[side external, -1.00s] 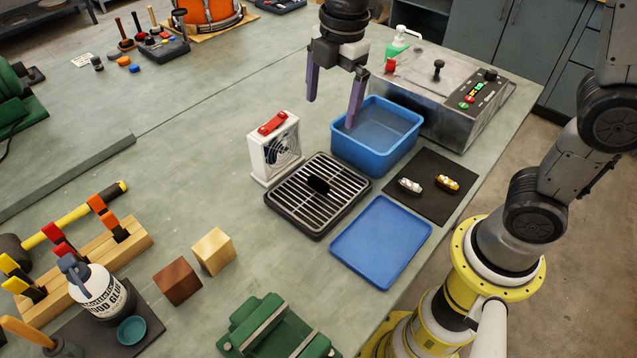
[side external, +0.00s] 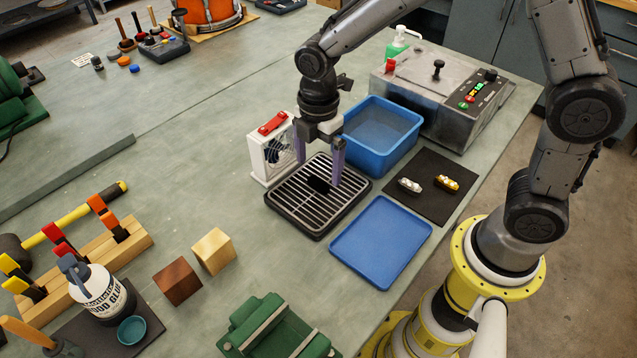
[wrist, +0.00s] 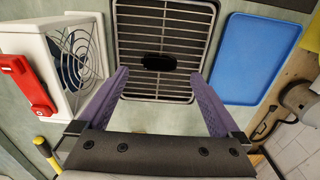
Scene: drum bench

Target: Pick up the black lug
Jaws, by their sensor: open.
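The black lug (side external: 318,184) lies on the slatted metal rack (side external: 290,212), near its middle. It also shows in the wrist view (wrist: 158,63), as a dark oval on the bars. My gripper (side external: 318,170) is open and empty over the rack, its purple fingers pointing down. In the wrist view the lug sits between and beyond the two fingertips (wrist: 160,75), apart from both. I cannot tell the exact height of the fingertips above the bars.
A white fan (side external: 262,163) with a red top stands close left of my gripper. A blue bin (side external: 385,160) is behind the rack. A flat blue tray (side external: 380,240) lies to its right. A black mat (side external: 440,207) holds a silver lug (side external: 409,185) and a yellow lug (side external: 447,183).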

